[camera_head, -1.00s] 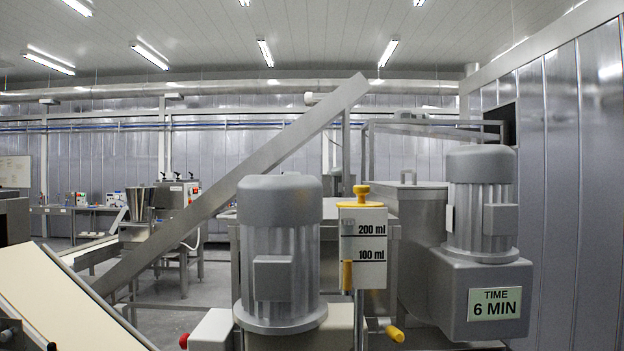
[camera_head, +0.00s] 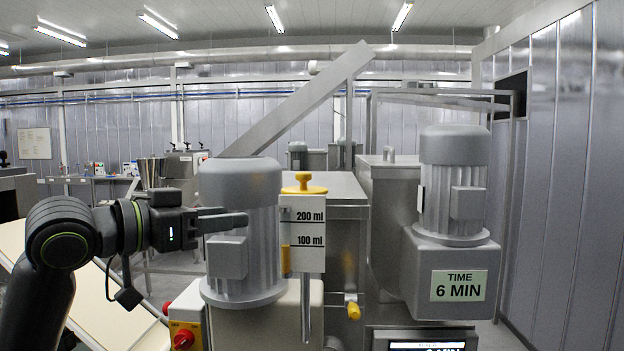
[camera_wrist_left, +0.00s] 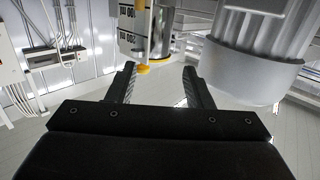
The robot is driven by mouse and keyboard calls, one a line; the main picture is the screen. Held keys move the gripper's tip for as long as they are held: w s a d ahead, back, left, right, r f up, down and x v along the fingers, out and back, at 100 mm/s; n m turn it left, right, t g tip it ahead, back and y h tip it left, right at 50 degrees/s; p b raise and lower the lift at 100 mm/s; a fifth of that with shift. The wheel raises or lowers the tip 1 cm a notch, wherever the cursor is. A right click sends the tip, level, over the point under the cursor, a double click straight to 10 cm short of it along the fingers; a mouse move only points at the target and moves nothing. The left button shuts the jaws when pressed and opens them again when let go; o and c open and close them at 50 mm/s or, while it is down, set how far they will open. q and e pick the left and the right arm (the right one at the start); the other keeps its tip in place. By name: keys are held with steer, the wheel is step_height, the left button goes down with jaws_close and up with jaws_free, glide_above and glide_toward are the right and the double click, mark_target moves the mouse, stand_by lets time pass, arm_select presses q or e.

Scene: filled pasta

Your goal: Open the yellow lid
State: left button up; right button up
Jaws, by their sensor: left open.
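The yellow lid (camera_head: 304,184), with a round knob on top, sits on a white dosing container (camera_head: 302,222) marked 200 ml and 100 ml. My left gripper (camera_head: 240,218) reaches in from the left, in front of the grey motor (camera_head: 243,260) and to the left of the lid, apart from it. In the left wrist view my left gripper (camera_wrist_left: 163,78) is open with two dark fingers and nothing between them. The container (camera_wrist_left: 132,25) shows just beyond the fingers there, with a yellow part (camera_wrist_left: 143,69) near the left fingertip. My right gripper is not in view.
A second motor (camera_head: 453,185) with a "TIME 6 MIN" label stands to the right. A yellow-handled valve (camera_head: 352,308) is below the container. A red button box (camera_head: 186,325) is at lower left. A conveyor (camera_head: 120,305) lies behind my left arm.

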arm_select(q)
step_height(320, 180, up, 6)
steer(key=s+m+h, duration=0.1)
steer(key=s, duration=0.1)
steer(key=p, duration=0.8)
glide_toward(312, 189)
steer(key=w+d+r, duration=0.1)
steer(key=w+d, duration=0.1)
steer(key=w+d+r, duration=0.1)
steer(key=w+d, duration=0.1)
steer(key=w+d+r, duration=0.1)
steer(key=w+d, duration=0.1)
steer(key=w, duration=0.1)
steer(key=shift+d+r, duration=0.1)
steer(key=shift+d, duration=0.2)
steer(key=shift+w+d, duration=0.2)
steer(key=shift+w, duration=0.1)
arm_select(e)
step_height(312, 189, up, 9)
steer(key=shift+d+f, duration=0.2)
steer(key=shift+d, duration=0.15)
arm_select(q)
jaws_close()
